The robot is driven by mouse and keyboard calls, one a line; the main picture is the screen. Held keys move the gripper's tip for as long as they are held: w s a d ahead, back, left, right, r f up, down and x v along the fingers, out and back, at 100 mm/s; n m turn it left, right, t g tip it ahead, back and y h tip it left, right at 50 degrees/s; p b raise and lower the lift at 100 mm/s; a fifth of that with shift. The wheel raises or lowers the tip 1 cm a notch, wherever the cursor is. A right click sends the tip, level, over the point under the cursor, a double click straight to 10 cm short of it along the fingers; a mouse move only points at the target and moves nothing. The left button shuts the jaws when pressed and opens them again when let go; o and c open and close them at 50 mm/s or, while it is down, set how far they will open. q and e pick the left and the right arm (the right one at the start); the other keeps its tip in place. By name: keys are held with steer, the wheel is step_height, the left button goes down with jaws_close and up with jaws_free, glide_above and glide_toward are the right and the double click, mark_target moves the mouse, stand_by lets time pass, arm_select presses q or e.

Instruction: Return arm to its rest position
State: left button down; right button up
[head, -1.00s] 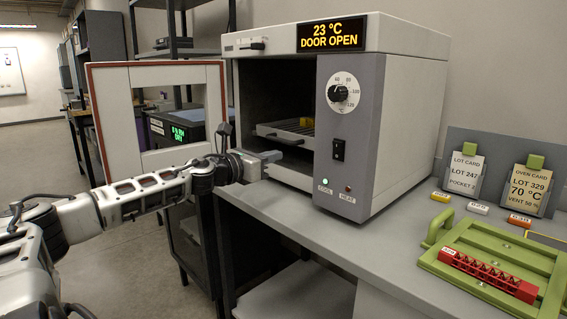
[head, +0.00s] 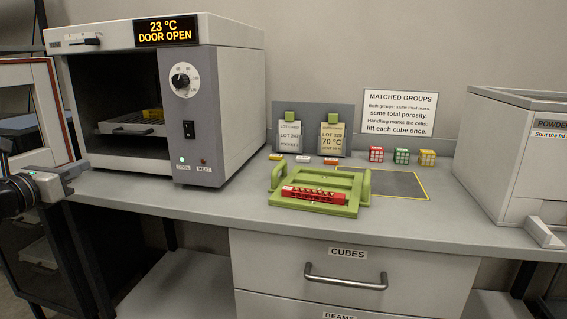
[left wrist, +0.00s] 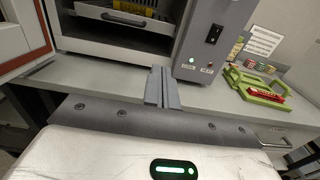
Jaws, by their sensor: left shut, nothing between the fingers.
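My left gripper (head: 62,170) is at the left edge of the head view, in front of the oven's lower left corner. Its two grey fingers (left wrist: 162,88) are together and empty in the left wrist view, near the bench's front edge. The oven (head: 224,100) stands with its door (head: 22,72) swung open to the left, and its display reads 23 °C, DOOR OPEN. A yellow piece (head: 152,113) sits on the rack (head: 122,127) inside. My right gripper is not in view.
A green frame (head: 352,209) holding a red lattice beam (head: 314,195) lies mid-bench. Two lot cards, several small labels and red, green and yellow cubes (head: 401,156) are behind it. A powder box (head: 500,150) stands at right. The bench's front strip (head: 420,228) is clear.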

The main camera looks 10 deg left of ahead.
arm_select(q)
steer(key=s+d+f+n+g+p, duration=0.2)
steer(key=s+d+f+n, duration=0.2)
steer(key=d+f+n, duration=0.6)
steer(key=s+d+f+n+g+p, duration=0.15)
steer(key=s+d+f+n, duration=0.35)
steer(key=f, duration=0.9)
arm_select(e)
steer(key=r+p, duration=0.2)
steer(key=p, duration=0.1)
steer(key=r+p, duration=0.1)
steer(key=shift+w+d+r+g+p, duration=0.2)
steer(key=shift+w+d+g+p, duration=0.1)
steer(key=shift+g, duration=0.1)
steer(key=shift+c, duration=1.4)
arm_select(q)
steer(key=s+d+f+n+g+h, duration=0.1)
steer(key=s+d+f+n+g, duration=0.1)
steer(key=s+d+n, duration=0.5)
steer(key=s+d+f+n+g+h, duration=0.1)
steer(key=s+d+n, duration=0.7)
steer(key=d, duration=1)
steer(key=f+n+g, duration=0.1)
steer(key=n, duration=0.3)
steer(key=shift+h, duration=0.4)
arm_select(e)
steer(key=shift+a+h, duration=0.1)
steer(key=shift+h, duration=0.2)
